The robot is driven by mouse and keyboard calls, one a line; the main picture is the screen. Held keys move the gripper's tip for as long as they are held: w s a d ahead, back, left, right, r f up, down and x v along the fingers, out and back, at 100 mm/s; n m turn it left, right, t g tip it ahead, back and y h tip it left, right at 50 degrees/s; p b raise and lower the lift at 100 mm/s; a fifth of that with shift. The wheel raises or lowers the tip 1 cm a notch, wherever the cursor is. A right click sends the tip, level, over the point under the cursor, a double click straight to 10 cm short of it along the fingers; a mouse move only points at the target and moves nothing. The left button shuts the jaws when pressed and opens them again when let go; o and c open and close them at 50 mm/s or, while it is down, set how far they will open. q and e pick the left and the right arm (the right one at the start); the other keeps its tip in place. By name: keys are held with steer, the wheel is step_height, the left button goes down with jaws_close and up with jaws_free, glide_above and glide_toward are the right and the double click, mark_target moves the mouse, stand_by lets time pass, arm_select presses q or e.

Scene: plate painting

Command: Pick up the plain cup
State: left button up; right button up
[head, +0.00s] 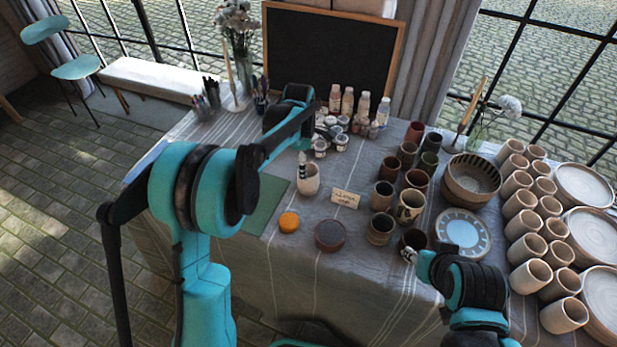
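A plain pale cup (309,184) stands upright on the cloth-covered table, at the edge of a green mat. My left arm reaches over the table from the left, and the fingers of my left gripper (302,166) are at this cup's rim. I cannot tell whether they grip its wall. My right gripper (408,256) is low at the front right, close to a dark cup (413,240). Its finger opening is too small to tell.
An orange sponge-like round (289,222) and a brown dish (330,235) lie in front. Darker cups (382,195), a striped bowl (472,180) and a blue plate (462,233) crowd the middle right. Paint bottles (348,101) stand behind. Stacked plates (583,186) line the right edge.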

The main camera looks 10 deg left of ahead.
mark_target(308, 180)
arm_select(q)
steer(key=w+f+n, duration=0.2)
steer(key=f, duration=0.1)
steer(key=w+d+f+n+g+p, duration=0.1)
steer(key=f+n, duration=0.1)
steer(key=shift+w+f, duration=0.15)
steer(key=shift+w, duration=0.2)
steer(key=f, duration=0.3)
steer(key=shift+w+n+b, duration=0.2)
steer(key=shift+n+b, duration=0.1)
steer(key=shift+b, duration=0.1)
steer(key=f+b, duration=0.1)
steer(key=f, duration=0.2)
steer(key=f+b, duration=0.1)
steer(key=f, duration=0.2)
steer(key=shift+w+a+b, duration=0.1)
steer(key=shift+w+b, duration=0.1)
steer(key=shift+b, duration=0.15)
steer(key=shift+r, duration=0.1)
steer(key=shift+c, duration=1.2)
steer(key=c, duration=1.2)
